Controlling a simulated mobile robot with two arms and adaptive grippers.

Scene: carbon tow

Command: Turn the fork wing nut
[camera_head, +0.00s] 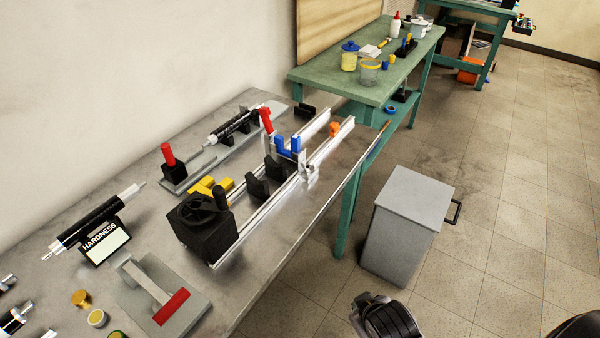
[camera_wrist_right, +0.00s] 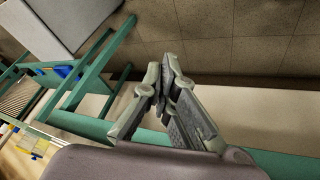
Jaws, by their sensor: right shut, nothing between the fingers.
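A blue fork-shaped piece (camera_head: 288,146) stands on the metal rail fixture (camera_head: 262,212) on the near workbench. A small silver metal part (camera_head: 308,170) sits just below and right of it on the rail; I cannot tell for sure whether it is the wing nut. An orange part (camera_head: 334,130) sits farther along the rail. My right gripper (camera_wrist_right: 164,82) shows in the right wrist view, shut and empty, its fingertips together, away from the fixture. My left gripper is not in view.
On the near bench (camera_head: 150,220) are a black box with a handwheel (camera_head: 205,228), a red-handled tool (camera_head: 170,158) and a HARDNESS display (camera_head: 105,243). A grey cabinet (camera_head: 405,225) stands on the floor beside it. A green table (camera_head: 320,75) stands behind. Floor at right is largely clear.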

